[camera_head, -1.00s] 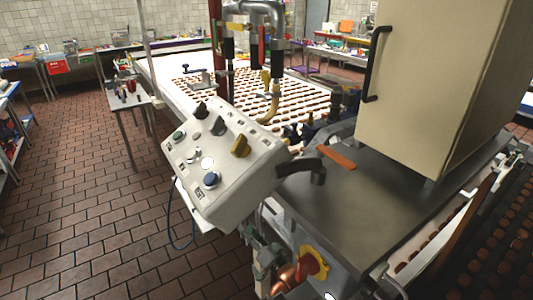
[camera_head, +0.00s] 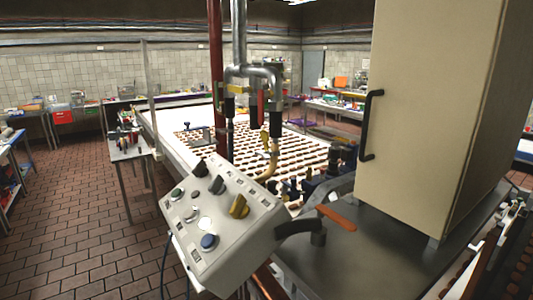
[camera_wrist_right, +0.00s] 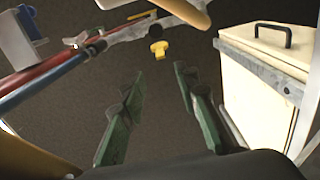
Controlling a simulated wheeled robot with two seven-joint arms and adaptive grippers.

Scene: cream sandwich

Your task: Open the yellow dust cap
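A small yellow piece (camera_wrist_right: 158,48), which may be the yellow dust cap, shows in the right wrist view just below a metal bar. It is too small to tell whether it is open or shut. My right gripper (camera_wrist_right: 158,78) has two green fingers spread apart with nothing between them. The yellow piece is beyond the fingertips, roughly in line with the gap, and apart from them. No dust cap that I can make out shows in the head view. My left gripper is in neither current view.
A cream cabinet (camera_head: 425,110) with a black handle stands on that top. In the wrist view, a red pipe (camera_wrist_right: 45,80) lies at left and a cream box (camera_wrist_right: 265,95) at right.

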